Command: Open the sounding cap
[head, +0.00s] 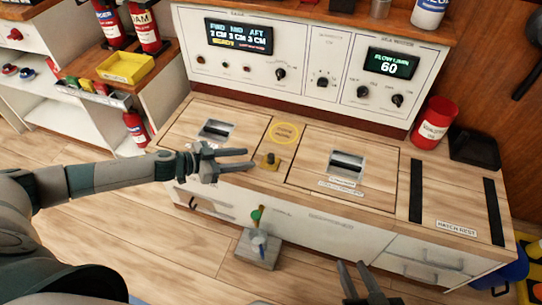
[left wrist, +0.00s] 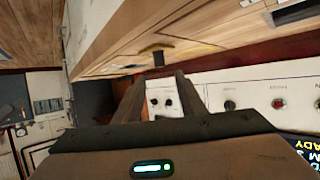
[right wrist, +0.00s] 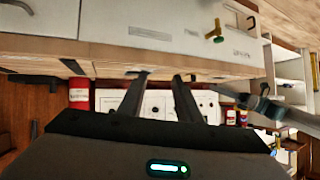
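The likely sounding cap is a small dark knob on a brass plate (head: 270,161), set in the wooden counter top (head: 230,177) below a round yellow label (head: 284,133) whose text is too small to read surely. My left gripper (head: 250,159) is open, its fingers pointing right at the knob from just left of it. The left wrist view shows a dark knob (left wrist: 158,57) ahead, between the spread fingers (left wrist: 160,85). Contact is not visible. My right gripper (head: 354,266) is open and empty in front of the counter; its fingers (right wrist: 157,80) are apart.
Two recessed hatch handles (head: 216,129) (head: 346,162) flank the knob. A control panel (head: 310,70) stands behind. A red canister (head: 433,122) and black tray (head: 474,148) sit at the right. A green-handled valve (head: 257,215) juts from the front. The hatch rest (head: 455,205) is bare.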

